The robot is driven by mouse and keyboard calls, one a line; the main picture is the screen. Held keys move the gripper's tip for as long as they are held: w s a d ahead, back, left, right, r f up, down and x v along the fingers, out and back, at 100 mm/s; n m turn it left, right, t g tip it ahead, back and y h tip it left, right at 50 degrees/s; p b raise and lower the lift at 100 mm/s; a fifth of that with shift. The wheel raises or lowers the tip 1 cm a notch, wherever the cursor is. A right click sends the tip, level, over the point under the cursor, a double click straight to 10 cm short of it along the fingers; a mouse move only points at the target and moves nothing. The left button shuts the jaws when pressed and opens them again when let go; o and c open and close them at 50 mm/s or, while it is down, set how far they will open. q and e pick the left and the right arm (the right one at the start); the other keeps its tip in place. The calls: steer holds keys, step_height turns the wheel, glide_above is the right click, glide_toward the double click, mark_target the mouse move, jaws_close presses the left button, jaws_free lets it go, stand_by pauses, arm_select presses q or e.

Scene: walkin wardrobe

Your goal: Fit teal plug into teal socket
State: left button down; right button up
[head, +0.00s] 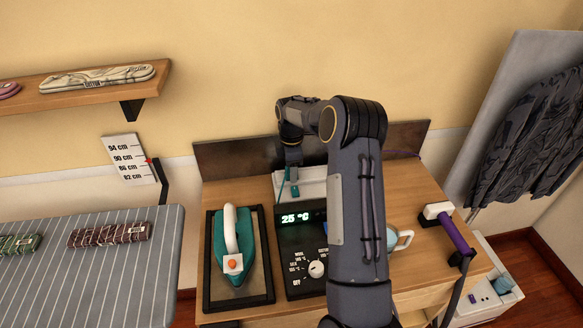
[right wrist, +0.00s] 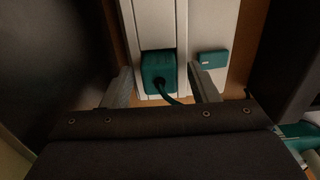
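The teal plug (right wrist: 157,72), a blocky piece with a cord at its near end, sits against the white socket strip (right wrist: 220,20) in the right wrist view. It also shows as a small teal patch (head: 295,191) in the head view. My right gripper (right wrist: 162,78) is open, with one finger on each side of the plug and a narrow gap to each. In the head view the right gripper (head: 293,172) is over the strip (head: 312,184) at the back of the table. The socket opening is hidden by the plug; I cannot tell how deep it sits. My left gripper is not in view.
A teal iron (head: 232,245) stands in a black tray at left. A dark control box (head: 300,240) with a temperature display is in front of the strip. A mug (head: 393,240) and a purple-handled tool (head: 452,232) are at right. A small teal tab (right wrist: 212,62) lies beside the plug.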

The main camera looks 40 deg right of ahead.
step_height(320, 180, up, 12)
steer(key=r, duration=0.1)
steer(key=s+a+r+m+t, duration=0.1)
steer(key=s+a+r+m, duration=0.1)
steer(key=s+a+r, duration=0.2)
steer(key=s+a+r+m+t+y, duration=0.25)
steer(key=s+a+m, duration=0.45)
steer(key=s+a, duration=0.75)
steer(key=s+a+f+m+t, duration=0.1)
steer(key=s+a+f+m, duration=0.1)
steer(key=s, duration=0.4)
steer(key=s+a+f+m+t+y, duration=0.1)
steer(key=s+a+f+m, duration=0.2)
steer(key=s, duration=0.3)
steer(key=shift+s+a+f+b, duration=0.2)
steer(key=shift+a+f+b, duration=0.25)
steer(key=shift+a, duration=0.35)
